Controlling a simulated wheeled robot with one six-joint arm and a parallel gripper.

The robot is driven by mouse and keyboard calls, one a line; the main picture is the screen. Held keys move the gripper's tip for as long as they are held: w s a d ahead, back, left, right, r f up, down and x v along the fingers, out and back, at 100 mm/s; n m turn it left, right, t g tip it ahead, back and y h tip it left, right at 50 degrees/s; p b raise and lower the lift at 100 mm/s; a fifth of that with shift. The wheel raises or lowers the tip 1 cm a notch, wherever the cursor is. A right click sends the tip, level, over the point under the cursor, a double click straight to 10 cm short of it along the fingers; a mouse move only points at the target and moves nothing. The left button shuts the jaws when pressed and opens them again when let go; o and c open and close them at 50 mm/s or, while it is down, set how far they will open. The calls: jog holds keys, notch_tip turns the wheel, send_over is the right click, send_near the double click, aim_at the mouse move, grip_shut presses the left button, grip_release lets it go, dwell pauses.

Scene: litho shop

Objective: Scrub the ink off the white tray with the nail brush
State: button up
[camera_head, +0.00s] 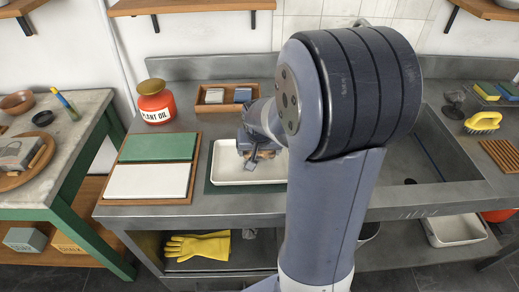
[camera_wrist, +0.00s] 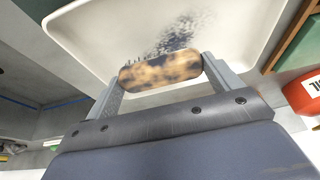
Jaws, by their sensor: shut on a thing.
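The white tray (camera_head: 227,170) sits on a dark green mat (camera_head: 215,188) on the steel counter. My gripper (camera_head: 252,153) is over the tray and shut on the nail brush (camera_wrist: 160,71), a tan wooden block with dark blotches. In the wrist view the brush lies crosswise between the two fingers, against the white tray (camera_wrist: 85,35). A dark speckled ink smear (camera_wrist: 182,33) shows on the tray just beyond the brush. My arm hides the tray's right side in the head view.
A wooden board with a green pad (camera_head: 160,147) and a white pad (camera_head: 148,181) lies left of the tray. A red plant oil can (camera_head: 156,103) and a divided wooden box (camera_head: 222,107) stand behind. A yellow brush (camera_head: 483,122) is at the far right, past the sink (camera_head: 420,160).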

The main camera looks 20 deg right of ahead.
jog(key=shift+f+b, duration=0.8)
jog(key=shift+f, duration=0.1)
jog(key=shift+a, duration=0.1)
